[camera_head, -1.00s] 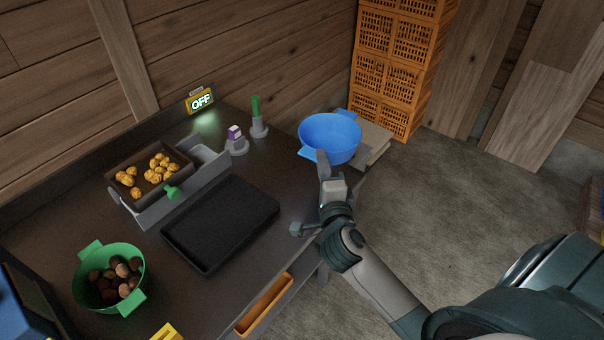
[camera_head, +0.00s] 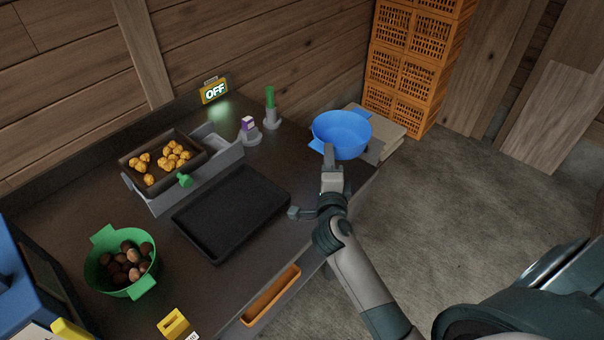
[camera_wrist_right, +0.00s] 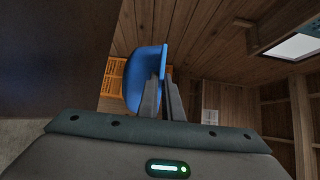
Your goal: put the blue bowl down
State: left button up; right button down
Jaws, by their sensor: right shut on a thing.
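The blue bowl (camera_head: 343,136) is at the far right corner of the dark table, and looks empty. My right gripper (camera_head: 329,156) is shut on the bowl's near side. In the right wrist view the blue bowl (camera_wrist_right: 143,78) shows edge-on between and beside the fingers of my right gripper (camera_wrist_right: 162,88). I cannot tell from the head view whether the bowl touches the surface beneath it. My left gripper is not in view.
A black tray (camera_head: 195,240) lies mid-table. A fryer-like grey unit (camera_head: 226,160) holds a basket of yellow chestnuts. A green bowl (camera_head: 104,240) of brown chestnuts stands at left. Two small holders stand behind. Pale stacked slabs (camera_head: 391,133) lie beyond the bowl; orange crates (camera_head: 408,65) stand behind.

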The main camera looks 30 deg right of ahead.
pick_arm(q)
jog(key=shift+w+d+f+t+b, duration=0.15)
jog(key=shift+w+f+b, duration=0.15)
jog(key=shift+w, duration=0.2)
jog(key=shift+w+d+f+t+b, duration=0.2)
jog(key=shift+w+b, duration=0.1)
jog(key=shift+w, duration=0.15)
pick_arm(e)
jog(key=w+a+f, duration=0.4)
jog(key=a, duration=0.2)
jog(key=shift+w+f, duration=0.15)
